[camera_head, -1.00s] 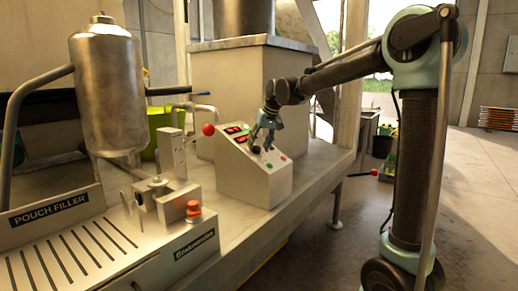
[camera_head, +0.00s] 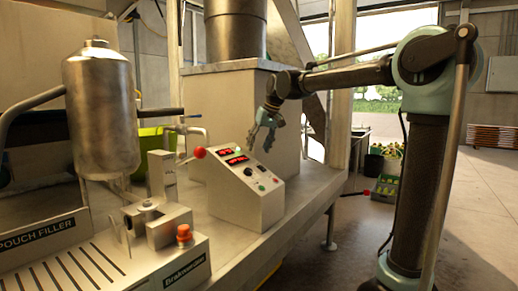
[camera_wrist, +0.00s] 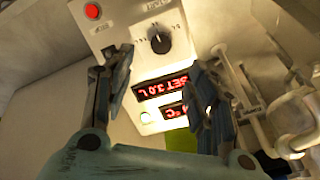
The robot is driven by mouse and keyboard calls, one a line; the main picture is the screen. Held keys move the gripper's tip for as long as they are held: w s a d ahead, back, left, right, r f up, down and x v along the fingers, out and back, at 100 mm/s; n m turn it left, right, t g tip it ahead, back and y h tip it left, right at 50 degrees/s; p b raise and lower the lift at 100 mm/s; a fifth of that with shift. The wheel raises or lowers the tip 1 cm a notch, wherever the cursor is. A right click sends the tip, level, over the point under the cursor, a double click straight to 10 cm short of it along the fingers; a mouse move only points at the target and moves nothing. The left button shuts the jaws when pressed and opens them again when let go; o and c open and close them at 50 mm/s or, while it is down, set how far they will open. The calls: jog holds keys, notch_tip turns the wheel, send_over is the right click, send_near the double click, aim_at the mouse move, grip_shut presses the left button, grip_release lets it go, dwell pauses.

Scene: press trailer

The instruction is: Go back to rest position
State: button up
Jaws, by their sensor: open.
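My gripper (camera_head: 262,136) is open and empty. In the head view it hangs from my arm above the back edge of a slanted control box (camera_head: 242,190), apart from it as far as I can see. The control box has red digital displays, a black knob and coloured buttons. In the wrist view my gripper's two fingers (camera_wrist: 158,90) stand apart, with the box's panel (camera_wrist: 125,25) beyond them. The knob (camera_wrist: 159,40), a red button (camera_wrist: 92,11) and the lit displays (camera_wrist: 165,88) show there, partly covered by a finger.
A pouch filler (camera_head: 115,255) with a metal tank (camera_head: 98,110) stands at the left. A red ball-ended lever (camera_head: 199,153) sits beside the control box. A large bin-like housing (camera_head: 240,95) is behind it. Crates (camera_head: 385,188) stand on the floor behind my arm. Floor at the right is clear.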

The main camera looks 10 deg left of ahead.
jog(key=s+d+f+m+h, duration=0.1)
jog(key=s+d+f, duration=0.2)
jog(key=d, duration=0.5)
jog(key=s+d+f+m, duration=0.1)
jog(key=s+d+f, duration=0.3)
jog(key=d, duration=0.5)
jog(key=s+d+f+m+h, duration=0.1)
jog(key=s+d+f, duration=0.2)
jog(key=d, duration=0.5)
jog(key=s+d+f+m+h, duration=0.1)
jog(key=s+d+f, duration=0.7)
jog(key=s+f, duration=0.1)
jog(key=s+d+f+m+h, duration=0.1)
jog(key=s+d+f+m, duration=0.1)
jog(key=s+d+f, duration=0.6)
notch_tip(320, 180, down, 4)
jog(key=shift+s+d+r, duration=0.15)
jog(key=shift+s+d, duration=0.05)
jog(key=shift+s, duration=1.05)
jog(key=shift+c, duration=0.4)
